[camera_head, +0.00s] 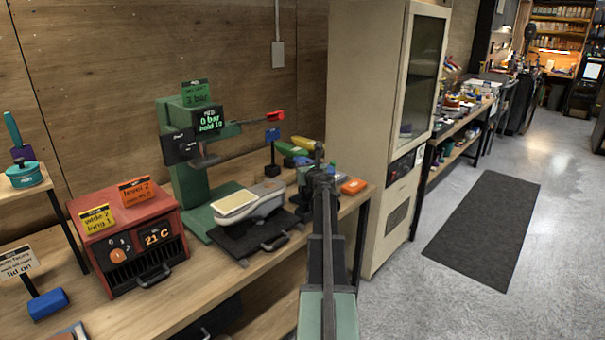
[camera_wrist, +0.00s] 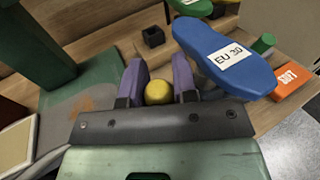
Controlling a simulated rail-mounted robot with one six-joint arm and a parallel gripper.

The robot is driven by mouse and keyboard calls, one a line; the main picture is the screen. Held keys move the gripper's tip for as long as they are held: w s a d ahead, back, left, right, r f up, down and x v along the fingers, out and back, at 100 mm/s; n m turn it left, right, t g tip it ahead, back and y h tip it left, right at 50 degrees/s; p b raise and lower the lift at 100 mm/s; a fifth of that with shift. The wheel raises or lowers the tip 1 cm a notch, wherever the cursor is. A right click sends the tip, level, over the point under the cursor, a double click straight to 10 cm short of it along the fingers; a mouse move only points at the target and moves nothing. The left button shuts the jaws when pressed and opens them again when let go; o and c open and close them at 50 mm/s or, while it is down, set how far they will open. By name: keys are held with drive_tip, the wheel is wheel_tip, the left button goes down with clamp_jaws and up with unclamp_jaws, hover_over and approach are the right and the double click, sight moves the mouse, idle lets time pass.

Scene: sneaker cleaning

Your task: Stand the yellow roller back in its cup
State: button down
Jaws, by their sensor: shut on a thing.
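The yellow roller (camera_wrist: 158,92) shows as a rounded yellow end between the two purple fingers of my gripper (camera_wrist: 159,70) in the wrist view. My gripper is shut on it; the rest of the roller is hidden. A small black square cup (camera_wrist: 153,37) with an open top stands on the wood beyond the fingertips, apart from the roller. I cannot be sure that it is the roller's cup. In the head view my arm hides the roller, and the fingers are too small to make out.
A blue sole marked EU 39 (camera_wrist: 225,55) lies close right of my gripper. An orange SOFT block (camera_wrist: 292,82) and a green cylinder (camera_wrist: 263,43) are farther right. The green press (camera_head: 190,150) and red heater box (camera_head: 130,235) stand left on the bench. A tall cabinet (camera_head: 365,120) stands right.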

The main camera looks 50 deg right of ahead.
sight(304, 193)
drive_tip(key=shift+a+r, duration=0.15)
wheel_tip(304, 193, down, 6)
drive_tip(key=b, duration=0.5)
drive_tip(key=shift+b, duration=0.3)
idle(1.2)
drive_tip(key=shift+f+b, duration=0.35)
drive_tip(key=shift+b, duration=0.1)
drive_tip(key=shift+f+b, duration=2.15)
drive_tip(key=shift+f, duration=0.05)
drive_tip(key=c, duration=0.8)
unclamp_jaws()
drive_tip(key=shift+r, duration=0.1)
